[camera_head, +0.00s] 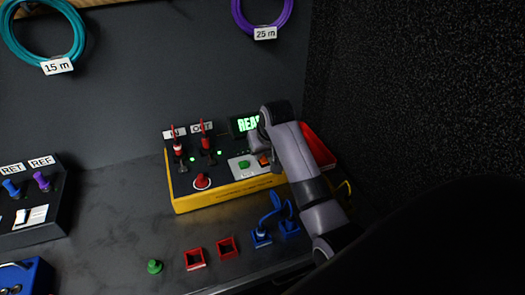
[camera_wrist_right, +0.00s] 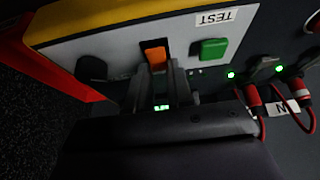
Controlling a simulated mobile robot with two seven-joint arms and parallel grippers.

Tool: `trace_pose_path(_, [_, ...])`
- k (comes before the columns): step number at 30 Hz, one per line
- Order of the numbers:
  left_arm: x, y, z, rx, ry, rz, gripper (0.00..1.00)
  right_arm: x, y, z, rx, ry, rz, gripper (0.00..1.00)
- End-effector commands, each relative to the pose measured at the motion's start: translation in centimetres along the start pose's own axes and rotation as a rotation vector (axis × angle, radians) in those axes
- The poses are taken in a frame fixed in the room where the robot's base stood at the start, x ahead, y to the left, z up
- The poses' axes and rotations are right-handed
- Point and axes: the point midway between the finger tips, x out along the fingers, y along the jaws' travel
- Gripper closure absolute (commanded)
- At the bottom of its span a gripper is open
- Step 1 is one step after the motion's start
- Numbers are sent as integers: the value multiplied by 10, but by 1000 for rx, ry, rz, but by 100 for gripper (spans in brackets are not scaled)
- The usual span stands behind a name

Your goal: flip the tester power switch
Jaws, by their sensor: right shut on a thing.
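The tester (camera_head: 228,192) is a yellow box with a black top, standing on the dark bench against the back wall. Its orange switch (camera_head: 263,160) sits on a pale panel beside a green button (camera_head: 244,165). The right wrist view shows the orange switch (camera_wrist_right: 154,55) up close, at the tips of my right gripper (camera_wrist_right: 159,72). In the head view my right gripper (camera_head: 257,148) reaches down to the panel. Its fingers are shut on the orange switch, and they hide part of it. The tester's display (camera_head: 245,124) glows green, partly covered by my arm. My left gripper is out of view.
Red-booted plugs (camera_head: 205,142) and a red knob (camera_head: 202,181) rise from the tester's left part. Red square holders (camera_head: 195,259), a green cap (camera_head: 154,267) and blue connectors (camera_head: 261,238) stand in front. A red bin (camera_head: 318,147) is close on the right.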

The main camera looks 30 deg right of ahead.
Motion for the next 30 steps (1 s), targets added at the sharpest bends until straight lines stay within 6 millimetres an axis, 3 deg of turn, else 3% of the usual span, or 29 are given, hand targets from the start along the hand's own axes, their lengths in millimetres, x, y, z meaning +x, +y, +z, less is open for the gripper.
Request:
trace_pose_path(10, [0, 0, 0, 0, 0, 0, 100, -3, 0, 8, -1, 229, 2, 100])
trace_pose_path(23, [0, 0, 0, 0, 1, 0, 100, -4, 0, 7, -1, 262, 1, 100])
trace_pose_path(24, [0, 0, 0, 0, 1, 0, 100, -4, 0, 7, -1, 261, 0, 66])
trace_pose_path(25, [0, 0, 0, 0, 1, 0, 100, -4, 0, 7, -1, 261, 0, 56])
trace_pose_path(30, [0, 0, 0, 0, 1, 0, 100, -4, 0, 7, 0, 261, 0, 53])
